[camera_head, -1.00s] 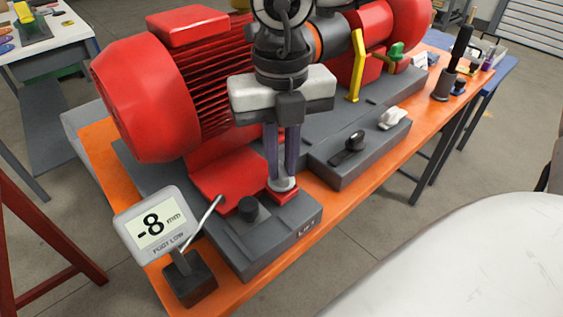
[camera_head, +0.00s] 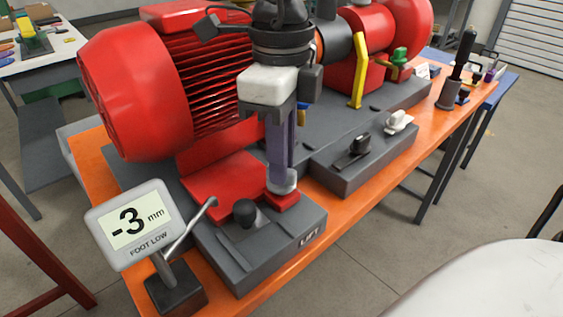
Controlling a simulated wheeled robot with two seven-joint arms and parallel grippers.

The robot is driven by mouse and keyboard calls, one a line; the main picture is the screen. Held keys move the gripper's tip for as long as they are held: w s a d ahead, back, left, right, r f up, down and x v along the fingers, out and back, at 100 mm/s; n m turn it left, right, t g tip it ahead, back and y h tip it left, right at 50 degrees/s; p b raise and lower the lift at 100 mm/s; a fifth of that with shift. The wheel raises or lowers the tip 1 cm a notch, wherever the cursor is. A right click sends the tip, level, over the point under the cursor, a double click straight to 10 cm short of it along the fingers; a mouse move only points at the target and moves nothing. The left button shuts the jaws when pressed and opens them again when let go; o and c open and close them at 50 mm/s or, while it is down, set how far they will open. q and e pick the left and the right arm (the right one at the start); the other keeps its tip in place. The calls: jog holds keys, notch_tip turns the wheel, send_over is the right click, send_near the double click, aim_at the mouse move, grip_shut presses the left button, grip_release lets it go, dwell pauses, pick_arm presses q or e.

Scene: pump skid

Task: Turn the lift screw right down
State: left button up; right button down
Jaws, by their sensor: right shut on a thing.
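The lift screw (camera_head: 283,182) is a light grey round head on a small red foot at the corner of the red motor plate. My right gripper (camera_head: 283,178) points straight down over it, its fingers shut on the screw's head. The fingers hide part of the head. The grey block below is marked LIFT (camera_head: 311,238). My left gripper is not in view.
The red motor (camera_head: 135,92) stands close behind my right gripper. A black knob (camera_head: 245,212) is just left of the screw. The orange bench edge runs in front.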

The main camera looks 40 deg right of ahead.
jog(key=n, duration=0.5)
jog(key=shift+n, duration=0.3)
jog(key=n, duration=0.4)
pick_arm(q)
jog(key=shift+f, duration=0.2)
pick_arm(e)
jog(key=shift+n, duration=1.4)
jog(key=c, duration=1.8)
grip_release()
jog(key=shift+o, duration=0.2)
pick_arm(q)
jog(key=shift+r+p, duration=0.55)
jog(key=shift+p, duration=0.2)
pick_arm(e)
notch_tip(320, 180, up, 10)
jog(key=shift+r, duration=0.15)
